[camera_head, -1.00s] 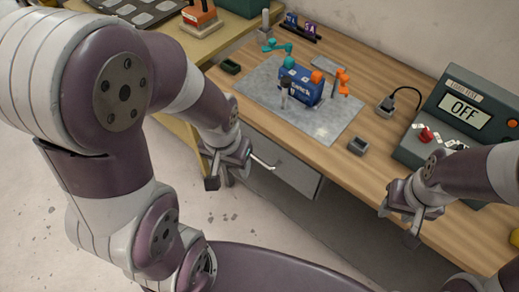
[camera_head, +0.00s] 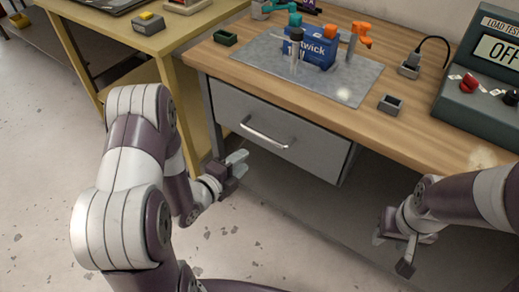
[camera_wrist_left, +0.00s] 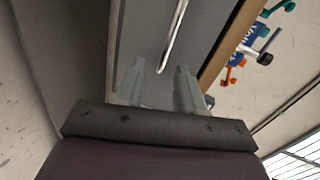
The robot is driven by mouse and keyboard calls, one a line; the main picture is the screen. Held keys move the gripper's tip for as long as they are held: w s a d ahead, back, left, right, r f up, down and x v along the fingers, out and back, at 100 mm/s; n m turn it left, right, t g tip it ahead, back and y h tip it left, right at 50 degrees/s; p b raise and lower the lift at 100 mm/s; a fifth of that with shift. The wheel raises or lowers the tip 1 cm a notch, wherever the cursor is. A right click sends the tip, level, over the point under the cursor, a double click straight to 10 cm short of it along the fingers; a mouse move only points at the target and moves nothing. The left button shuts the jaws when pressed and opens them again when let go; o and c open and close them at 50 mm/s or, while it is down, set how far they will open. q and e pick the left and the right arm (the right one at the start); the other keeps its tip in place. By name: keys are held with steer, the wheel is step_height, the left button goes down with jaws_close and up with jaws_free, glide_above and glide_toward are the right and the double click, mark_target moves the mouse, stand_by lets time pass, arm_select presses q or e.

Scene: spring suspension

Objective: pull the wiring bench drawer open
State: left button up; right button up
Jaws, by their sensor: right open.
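The wiring bench drawer (camera_head: 300,152) has a grey front under the wooden bench top and looks shut. Its bar handle (camera_head: 265,134) is silver and fully in sight. My left gripper (camera_head: 240,163) is in front of the drawer, below and left of the handle in the head view, apart from it. In the left wrist view its two fingers (camera_wrist_left: 160,85) are spread with nothing held between them. The handle (camera_wrist_left: 173,38) runs beyond the fingertips, in line with the gap near the right finger. My right gripper (camera_head: 393,245) is open and empty, low at the right.
A yellow table (camera_head: 150,40) stands at the left. Floor before the drawer is clear.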

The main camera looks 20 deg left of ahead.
mark_target(265, 139)
arm_select(q)
steer(key=shift+m, duration=0.6)
steer(key=x, duration=0.4)
steer(key=r+b+x, duration=0.1)
steer(key=x, duration=0.8)
steer(key=shift+w+r, duration=0.15)
steer(key=shift+r, duration=0.1)
jaws_close()
